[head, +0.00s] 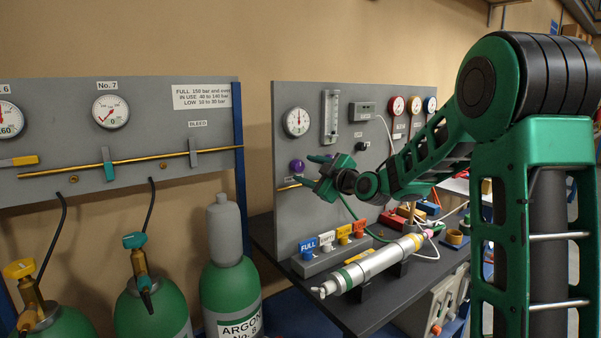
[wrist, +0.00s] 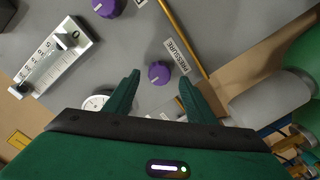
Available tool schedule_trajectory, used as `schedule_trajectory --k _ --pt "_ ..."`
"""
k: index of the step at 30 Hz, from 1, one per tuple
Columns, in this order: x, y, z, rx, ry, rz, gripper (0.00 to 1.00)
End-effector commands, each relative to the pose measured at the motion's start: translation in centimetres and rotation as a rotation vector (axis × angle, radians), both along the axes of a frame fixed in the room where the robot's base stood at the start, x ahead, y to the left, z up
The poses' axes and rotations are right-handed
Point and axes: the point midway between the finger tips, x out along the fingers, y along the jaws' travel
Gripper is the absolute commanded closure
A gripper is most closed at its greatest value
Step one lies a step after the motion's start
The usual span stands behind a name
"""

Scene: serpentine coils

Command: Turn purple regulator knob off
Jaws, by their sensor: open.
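A purple knob (wrist: 159,72) with a white pointer mark sits on the grey panel beside a label reading PRESSURE. A purple knob also shows in the head view (head: 297,165), just left of my gripper (head: 304,168). In the wrist view my gripper (wrist: 159,84) is open, with one finger on each side of the PRESSURE knob. I cannot tell whether the fingers touch it or how far off they are. A second purple knob (wrist: 107,7) shows at the top edge of the wrist view, partly cut off.
A round gauge (head: 296,122) and a flow tube (head: 330,117) are on the panel above. A brass pipe (wrist: 185,40) runs beside the PRESSURE label. Below, a bench holds a silver cylinder (head: 375,263) and several coloured tagged blocks. A green argon bottle (head: 230,285) stands left of the panel.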

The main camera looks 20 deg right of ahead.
Motion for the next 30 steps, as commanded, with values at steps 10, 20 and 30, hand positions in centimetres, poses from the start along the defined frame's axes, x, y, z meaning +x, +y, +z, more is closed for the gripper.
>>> schedule_trajectory --k 10,20,30 --pt "-5.5 -1.8 0.2 0.000 0.002 -0.001 0.50" --pt "-6.7 -2.1 0.3 0.000 0.003 0.000 0.50" --pt "-6.7 -2.1 0.2 0.001 0.006 0.000 0.50"
